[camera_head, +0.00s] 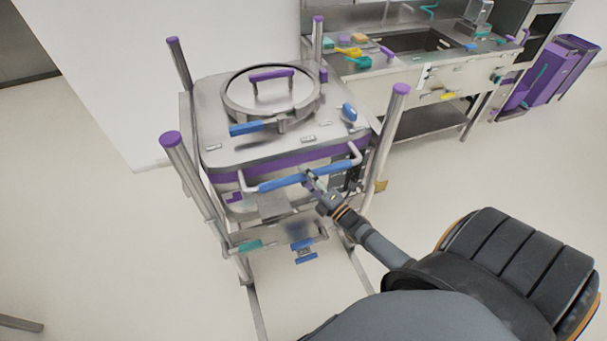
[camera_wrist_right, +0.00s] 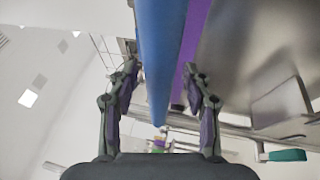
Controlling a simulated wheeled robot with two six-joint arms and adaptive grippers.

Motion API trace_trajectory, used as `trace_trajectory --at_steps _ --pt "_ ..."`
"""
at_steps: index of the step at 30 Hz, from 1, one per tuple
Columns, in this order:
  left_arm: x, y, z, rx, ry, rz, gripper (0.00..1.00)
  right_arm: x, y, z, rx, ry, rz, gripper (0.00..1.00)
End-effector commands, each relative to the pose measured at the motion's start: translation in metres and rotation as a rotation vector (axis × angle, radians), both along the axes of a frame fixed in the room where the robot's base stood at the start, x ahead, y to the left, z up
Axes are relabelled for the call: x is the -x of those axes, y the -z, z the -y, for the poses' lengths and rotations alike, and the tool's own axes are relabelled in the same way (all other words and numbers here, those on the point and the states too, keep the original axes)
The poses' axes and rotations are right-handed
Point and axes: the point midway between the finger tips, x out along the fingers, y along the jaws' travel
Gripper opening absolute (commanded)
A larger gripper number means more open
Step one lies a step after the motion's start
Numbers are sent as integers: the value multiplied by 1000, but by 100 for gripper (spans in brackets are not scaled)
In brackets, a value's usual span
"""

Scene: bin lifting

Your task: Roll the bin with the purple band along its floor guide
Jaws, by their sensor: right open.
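The steel bin (camera_head: 255,150) with the purple band (camera_head: 285,160) stands in the left middle of the head view, between upright posts with purple caps. A blue handle bar (camera_head: 285,182) runs across its near side. My right gripper (camera_head: 312,184) is open at the right part of this bar. In the right wrist view, the open fingers (camera_wrist_right: 161,68) lie on either side of the blue bar (camera_wrist_right: 158,50), with the purple band (camera_wrist_right: 190,50) behind it. I cannot tell whether they touch it. Thin floor guide rails (camera_head: 256,312) run toward me from under the bin. My left gripper is not in view.
A steel sink counter (camera_head: 440,75) with coloured tools stands behind to the right. Purple bins (camera_head: 548,75) are at the far right. A white wall (camera_head: 110,70) is close on the bin's left.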

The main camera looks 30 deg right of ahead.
Motion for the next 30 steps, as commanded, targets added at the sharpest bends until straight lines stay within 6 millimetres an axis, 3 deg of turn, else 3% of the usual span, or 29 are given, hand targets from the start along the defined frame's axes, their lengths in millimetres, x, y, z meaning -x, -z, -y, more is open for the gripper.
trace_trajectory --at_steps 11,22,30 --pt "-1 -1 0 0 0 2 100 -9 -1 -2 0 0 -1 49" --pt "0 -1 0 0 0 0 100 -8 -1 -2 0 0 -1 0" --pt "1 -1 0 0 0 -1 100 -8 -1 -1 0 0 -2 0"
